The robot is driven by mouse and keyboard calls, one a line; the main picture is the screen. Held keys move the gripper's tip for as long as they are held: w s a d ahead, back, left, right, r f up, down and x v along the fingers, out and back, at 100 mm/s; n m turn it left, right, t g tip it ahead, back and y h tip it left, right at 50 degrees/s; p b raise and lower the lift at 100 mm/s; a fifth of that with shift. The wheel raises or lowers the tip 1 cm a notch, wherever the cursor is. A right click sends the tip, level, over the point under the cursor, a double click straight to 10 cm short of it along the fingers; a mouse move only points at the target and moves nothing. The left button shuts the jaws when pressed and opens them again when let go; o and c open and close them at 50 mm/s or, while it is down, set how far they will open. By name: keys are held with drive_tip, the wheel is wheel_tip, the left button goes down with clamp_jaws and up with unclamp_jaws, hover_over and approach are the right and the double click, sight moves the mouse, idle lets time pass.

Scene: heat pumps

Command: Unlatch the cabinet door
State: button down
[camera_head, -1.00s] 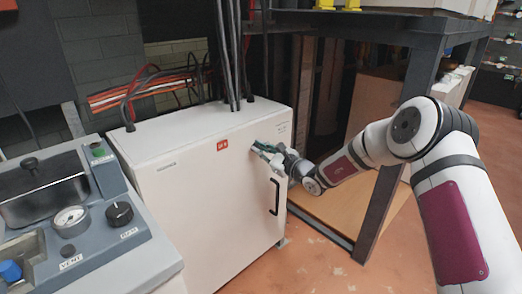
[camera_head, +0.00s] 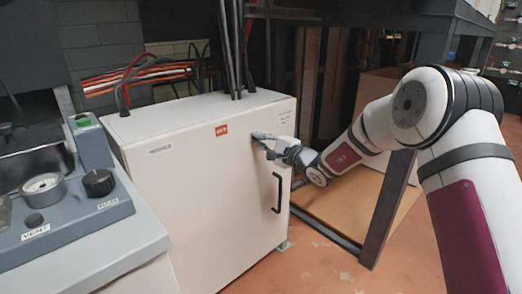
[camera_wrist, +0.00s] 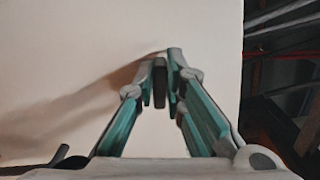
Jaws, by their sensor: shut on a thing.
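The white cabinet (camera_head: 205,195) stands in the middle of the head view with its door shut. A black bar handle (camera_head: 278,192) is on the right side of the door. My gripper (camera_head: 260,139) is at the upper right of the door, above the handle. In the wrist view, the teal fingers of my gripper (camera_wrist: 161,75) are shut on a small dark latch (camera_wrist: 161,84) that sticks out from the pale door face (camera_wrist: 80,60).
A grey-blue console (camera_head: 75,225) with a gauge and knobs stands at the lower left. Dark cables (camera_head: 235,50) rise from the cabinet top. A dark steel frame (camera_head: 388,205) stands right of the cabinet, close to my arm. Open floor (camera_head: 320,265) lies in front.

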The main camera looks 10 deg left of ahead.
drive_tip(key=shift+f+n+b, duration=0.3)
drive_tip(key=shift+n+b, duration=0.9)
drive_tip(key=shift+b, duration=1)
drive_tip(key=shift+a+r+n+b, duration=0.1)
drive_tip(key=shift+n+b, duration=0.2)
drive_tip(key=shift+b, duration=0.25)
drive_tip(key=c, duration=1.7)
unclamp_jaws()
drive_tip(key=shift+o, duration=0.2)
drive_tip(key=shift+s, duration=0.1)
drive_tip(key=v, duration=1.2)
